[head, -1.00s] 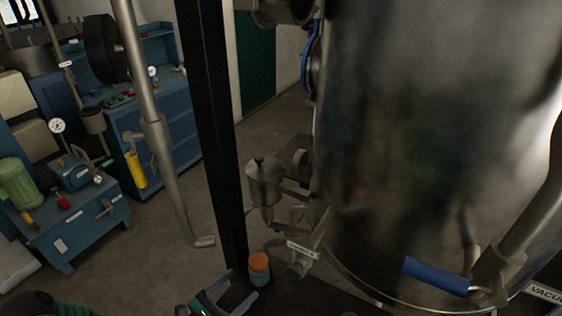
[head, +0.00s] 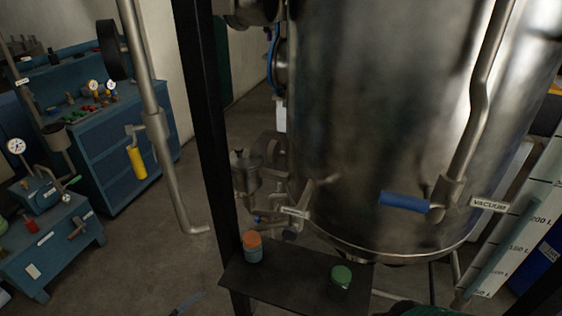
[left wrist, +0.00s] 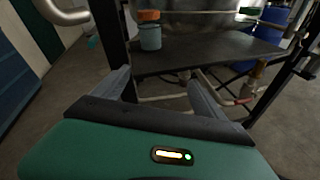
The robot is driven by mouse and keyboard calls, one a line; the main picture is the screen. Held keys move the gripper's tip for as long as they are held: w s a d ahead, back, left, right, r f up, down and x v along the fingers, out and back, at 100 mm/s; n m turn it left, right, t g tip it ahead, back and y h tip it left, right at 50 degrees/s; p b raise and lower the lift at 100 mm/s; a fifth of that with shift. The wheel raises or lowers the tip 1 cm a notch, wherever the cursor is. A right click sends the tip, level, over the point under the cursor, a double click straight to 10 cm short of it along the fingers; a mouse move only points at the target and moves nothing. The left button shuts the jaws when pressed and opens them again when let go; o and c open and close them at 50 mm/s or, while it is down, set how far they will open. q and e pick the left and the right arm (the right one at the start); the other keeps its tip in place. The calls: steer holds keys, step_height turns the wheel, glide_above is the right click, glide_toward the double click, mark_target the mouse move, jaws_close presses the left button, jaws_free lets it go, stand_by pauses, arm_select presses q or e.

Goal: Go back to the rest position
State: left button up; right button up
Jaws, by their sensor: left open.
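My left gripper (left wrist: 158,78) is open and empty in the left wrist view, its two grey fingers spread apart. Beyond the fingers is a black shelf (left wrist: 215,52) with an orange-lidded jar (left wrist: 150,38) standing near its edge. The gripper is apart from both. In the head view only a grey tip that seems to be this gripper (head: 187,303) shows at the bottom edge. A dark green rounded part at the bottom right of that view may be my right arm; no right fingers show.
The black shelf (head: 290,281) holds the orange-lidded jar (head: 252,248) and a green-lidded jar (head: 341,281). Above it stands a large steel vessel (head: 390,120) with a blue-handled lever (head: 405,201). A black post (head: 208,130) rises at the shelf's left. Floor (head: 140,245) is clear towards the blue benches (head: 120,150).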

arm_select(q)
steer(key=s+a+f+m+g+y, duration=0.1)
steer(key=s+a+m+g+y, duration=0.2)
steer(key=m, duration=0.5)
steer(key=a+m+g+y, duration=0.3)
steer(key=m+g+y, duration=0.1)
steer(key=m, duration=0.4)
steer(key=s+d+r+m+g+y, duration=0.1)
steer(key=s+d+r+m+g, duration=0.2)
steer(key=s+d+r+m, duration=0.3)
steer(key=s+r+m, duration=0.3)
steer(key=r+m, duration=0.1)
steer(key=shift+d, duration=0.25)
steer(key=shift+a, duration=0.1)
